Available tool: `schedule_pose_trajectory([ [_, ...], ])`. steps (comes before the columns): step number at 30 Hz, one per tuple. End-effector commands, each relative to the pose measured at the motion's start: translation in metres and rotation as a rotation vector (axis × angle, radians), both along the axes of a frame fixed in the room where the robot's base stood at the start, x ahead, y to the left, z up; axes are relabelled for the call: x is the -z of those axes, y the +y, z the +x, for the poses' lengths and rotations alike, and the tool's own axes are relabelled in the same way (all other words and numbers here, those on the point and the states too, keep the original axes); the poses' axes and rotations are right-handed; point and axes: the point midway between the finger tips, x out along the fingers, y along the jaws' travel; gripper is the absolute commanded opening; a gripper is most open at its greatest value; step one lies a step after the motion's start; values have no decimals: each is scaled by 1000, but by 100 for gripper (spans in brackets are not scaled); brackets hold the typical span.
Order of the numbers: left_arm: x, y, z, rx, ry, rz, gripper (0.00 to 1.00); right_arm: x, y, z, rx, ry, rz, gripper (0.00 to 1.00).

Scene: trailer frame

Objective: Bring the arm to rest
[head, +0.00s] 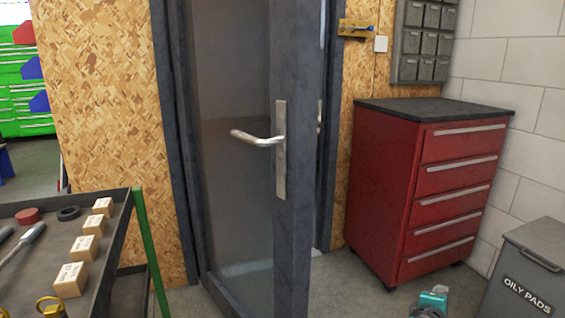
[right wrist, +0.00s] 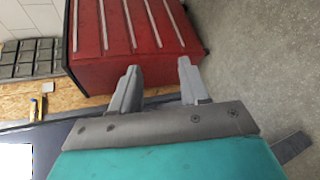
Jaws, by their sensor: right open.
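My right gripper (right wrist: 157,80) is open in the right wrist view, its two grey fingers apart with nothing between them. In that view the fingers point toward the red drawer cabinet (right wrist: 135,35), which appears tilted; I cannot tell the exact distance. In the head view a small teal and grey part of my right gripper (head: 433,301) shows at the bottom edge, in front of the cabinet (head: 390,190) and apart from the door. My left gripper is in neither view.
A dark-framed glass door (head: 290,230) with a lever handle (head: 258,138) stands ajar. A grey cart (head: 118,225) at left holds several small boxes (head: 84,247), a black ring and tools. An oily pads bin (head: 530,265) stands at right. Some floor is clear before the cabinet.

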Motion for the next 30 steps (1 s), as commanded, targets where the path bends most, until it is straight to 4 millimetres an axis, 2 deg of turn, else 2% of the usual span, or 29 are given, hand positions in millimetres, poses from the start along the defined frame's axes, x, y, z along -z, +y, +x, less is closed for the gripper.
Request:
schedule_pose_trajectory([
  [1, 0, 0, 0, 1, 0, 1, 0, 28, 15, -20, -36, 31, 100, 45],
  [3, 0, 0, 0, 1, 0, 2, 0, 56, 35, -44, -81, 58, 236, 45],
  [6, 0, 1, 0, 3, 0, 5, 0, 84, 61, -79, -126, 80, 426, 45],
  [10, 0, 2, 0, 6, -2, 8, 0, 104, 92, -127, -165, 85, 666, 45],
  [15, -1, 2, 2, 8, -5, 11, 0, 103, 119, -179, -183, 53, 931, 45],
  [21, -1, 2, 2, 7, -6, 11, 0, 85, 135, -220, -186, -3, 1140, 45],
  [26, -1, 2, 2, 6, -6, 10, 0, 64, 142, -245, -185, -51, 1269, 45],
  [30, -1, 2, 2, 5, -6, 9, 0, 66, 169, -240, -120, -112, 1370, 45],
])
